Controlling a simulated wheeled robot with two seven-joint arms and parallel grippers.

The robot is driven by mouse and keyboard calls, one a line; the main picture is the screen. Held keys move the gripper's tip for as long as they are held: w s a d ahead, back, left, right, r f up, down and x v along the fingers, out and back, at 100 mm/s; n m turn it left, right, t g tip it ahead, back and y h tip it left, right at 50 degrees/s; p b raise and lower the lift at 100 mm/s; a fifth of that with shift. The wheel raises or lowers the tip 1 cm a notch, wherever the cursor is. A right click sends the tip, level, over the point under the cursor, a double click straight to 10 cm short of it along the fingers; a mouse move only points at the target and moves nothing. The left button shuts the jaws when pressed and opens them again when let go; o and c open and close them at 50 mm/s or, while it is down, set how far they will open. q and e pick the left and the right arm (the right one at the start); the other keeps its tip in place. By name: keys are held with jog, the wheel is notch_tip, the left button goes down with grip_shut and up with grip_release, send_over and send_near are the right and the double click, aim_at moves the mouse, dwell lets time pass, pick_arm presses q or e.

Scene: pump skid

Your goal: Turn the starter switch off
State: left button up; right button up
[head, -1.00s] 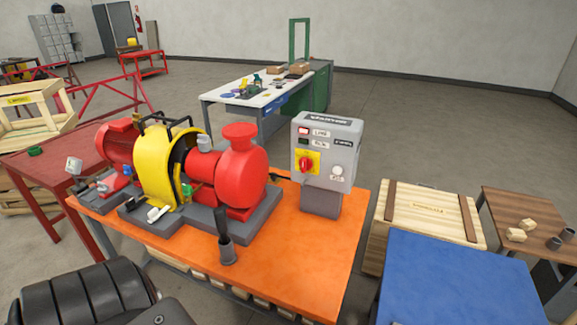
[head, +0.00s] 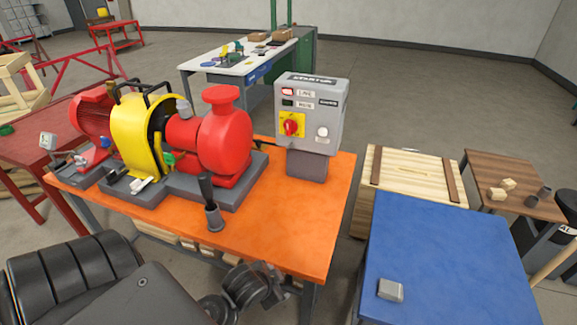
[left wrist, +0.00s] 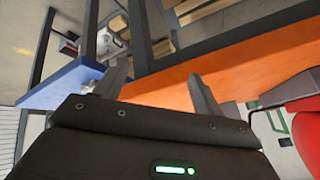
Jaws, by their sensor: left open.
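The starter box (head: 318,96) is a grey upright box at the back right of the orange skid table (head: 300,205). Its starter switch (head: 291,124) is a red rotary knob on a yellow plate at the lower left of the front face. The exact angle of the knob is too small to tell. My left gripper (left wrist: 160,88) is open and empty in the left wrist view, beside the orange table's edge and apart from the switch. My right gripper is out of view.
A red pump (head: 224,135) with a yellow guard (head: 133,128) stands left of the box. A blue table (head: 455,250) and wooden crate (head: 412,180) are on the right.

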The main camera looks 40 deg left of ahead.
pick_arm(q)
jog(key=w+a+r+m+t+y, duration=0.1)
jog(key=w+a+r+m+t, duration=0.15)
jog(key=w+a+r, duration=0.45)
jog(key=w+a+r+m+t+y, duration=0.2)
jog(key=w+a+r+t, duration=0.25)
jog(key=w, duration=0.45)
jog(key=m+t+y, duration=0.2)
jog(key=m+t, duration=0.1)
send_near(288, 130)
jog(key=w, duration=0.1)
jog(key=shift+n, duration=0.25)
jog(key=p+x, duration=0.3)
jog(key=x, duration=0.5)
jog(key=shift+w+a+r, duration=0.1)
jog(key=shift+w+a, duration=0.2)
jog(key=shift+a, duration=0.05)
jog(key=shift+w+a, duration=0.25)
jog(key=shift+w, duration=0.35)
jog(key=c, duration=0.9)
